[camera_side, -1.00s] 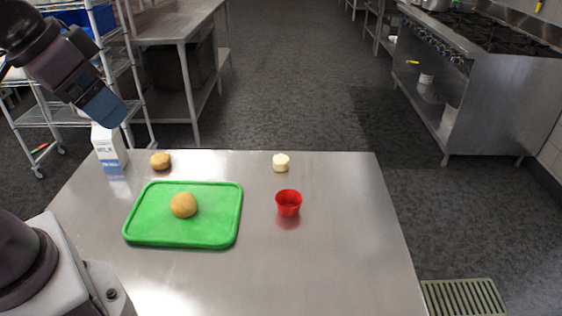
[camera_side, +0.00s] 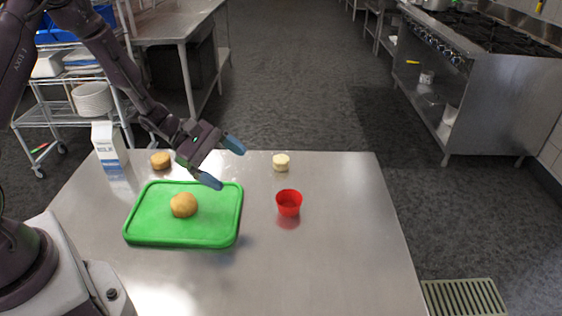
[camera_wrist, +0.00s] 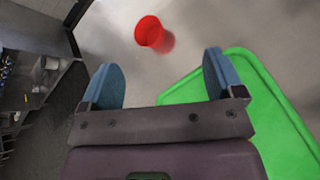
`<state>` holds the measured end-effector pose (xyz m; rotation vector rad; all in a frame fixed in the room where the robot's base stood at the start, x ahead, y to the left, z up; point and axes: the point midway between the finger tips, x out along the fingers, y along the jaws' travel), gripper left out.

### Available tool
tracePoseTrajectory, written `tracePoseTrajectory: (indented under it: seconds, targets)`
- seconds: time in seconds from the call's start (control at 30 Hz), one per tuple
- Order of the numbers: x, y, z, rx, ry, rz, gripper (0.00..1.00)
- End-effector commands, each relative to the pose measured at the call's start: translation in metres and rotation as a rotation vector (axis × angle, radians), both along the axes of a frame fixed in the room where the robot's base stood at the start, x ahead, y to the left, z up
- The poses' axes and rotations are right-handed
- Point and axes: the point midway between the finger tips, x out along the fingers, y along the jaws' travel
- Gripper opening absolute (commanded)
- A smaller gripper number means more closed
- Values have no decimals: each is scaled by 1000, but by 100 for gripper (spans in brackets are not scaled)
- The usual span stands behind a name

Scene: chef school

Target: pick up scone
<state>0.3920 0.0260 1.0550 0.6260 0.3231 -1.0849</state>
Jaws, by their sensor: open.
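Three small baked-looking items show in the side view, and I cannot tell for sure which is the scone. A short golden-brown piece (camera_side: 160,161) stands at the table's back left. A small pale cream-coloured piece (camera_side: 281,162) stands at the back middle. A round brown bun (camera_side: 184,205) lies on the green tray (camera_side: 222,222). My gripper (camera_side: 230,166) is open and empty above the table, near the tray's back right corner, between the brown and pale pieces. In the wrist view my gripper (camera_wrist: 164,72) has nothing between its fingers, and none of the three items shows there.
A red cup (camera_side: 289,204) stands right of the tray and also shows in the wrist view (camera_wrist: 149,32). A milk carton (camera_side: 109,150) stands at the back left. The table's (camera_side: 330,265) front and right are clear. The tray's edge (camera_wrist: 262,70) shows beside my right finger.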

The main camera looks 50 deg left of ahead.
Motion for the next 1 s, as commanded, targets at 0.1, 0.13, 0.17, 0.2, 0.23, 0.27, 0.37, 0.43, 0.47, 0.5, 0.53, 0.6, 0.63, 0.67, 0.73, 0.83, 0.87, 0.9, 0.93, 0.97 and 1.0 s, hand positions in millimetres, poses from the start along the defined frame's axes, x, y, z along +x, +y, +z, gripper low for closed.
tracePoseTrajectory:
  seconds: [0.1, 0.13, 0.17, 0.2, 0.23, 0.27, 0.37, 0.43, 0.47, 0.5, 0.53, 0.6, 0.63, 0.67, 0.73, 0.83, 0.87, 0.9, 0.93, 0.97, 1.0]
  targets:
    - [30, 26, -41, -174, 72, 325, 87]
    - [37, 33, -49, -209, 84, 398, 87]
    - [44, 39, -55, -240, 93, 467, 87]
    - [51, 48, -62, -276, 102, 552, 87]
    - [57, 54, -66, -298, 104, 607, 87]
    - [62, 59, -68, -316, 105, 655, 87]
    - [78, 77, -63, -355, 85, 775, 87]
    - [83, 85, -61, -370, 77, 827, 87]
    - [85, 87, -60, -374, 77, 840, 87]
    - [87, 88, -61, -379, 77, 853, 87]
    - [89, 87, -62, -381, 78, 858, 87]
    - [97, 84, -66, -384, 80, 861, 87]
    - [101, 83, -68, -384, 80, 860, 87]
    - [106, 81, -70, -384, 79, 859, 87]
    - [118, 76, -76, -383, 80, 858, 87]
    - [134, 71, -83, -383, 80, 859, 87]
    - [138, 70, -84, -383, 80, 858, 87]
    - [143, 68, -86, -383, 79, 859, 87]
    - [145, 67, -88, -382, 80, 858, 87]
    - [148, 67, -88, -382, 80, 858, 87]
    - [150, 66, -89, -382, 80, 858, 87]
